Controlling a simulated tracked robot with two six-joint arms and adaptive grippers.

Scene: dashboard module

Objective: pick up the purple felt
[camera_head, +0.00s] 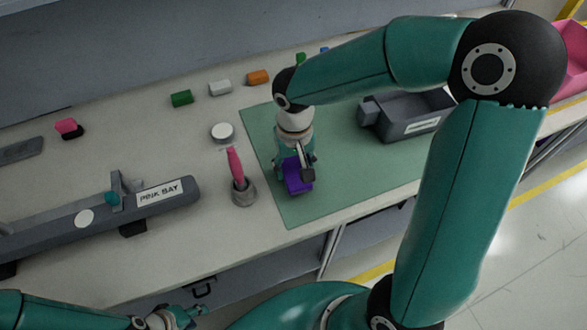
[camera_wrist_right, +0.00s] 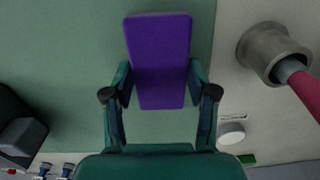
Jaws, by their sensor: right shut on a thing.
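The purple felt (camera_head: 298,178) is a flat rectangular block over the green mat (camera_head: 345,185), near the mat's left part. In the right wrist view the purple felt (camera_wrist_right: 160,60) stands out between the fingers. My right gripper (camera_head: 297,170) comes down from above and is shut on it; in the wrist view its fingers (camera_wrist_right: 160,88) lie along both sides of the felt. I cannot tell whether the felt touches the mat. My left gripper (camera_head: 188,316) is low at the bottom left, away from the felt, and its jaws are too small and dark to read.
A grey cup (camera_head: 243,194) with a pink-handled tool (camera_head: 235,164) stands left of the mat. A grey tray (camera_head: 410,127) sits on the mat's right. The "PINK BAY" fixture (camera_head: 100,215) is at the left. Green (camera_head: 181,98), white (camera_head: 220,88) and orange (camera_head: 258,77) blocks lie behind.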

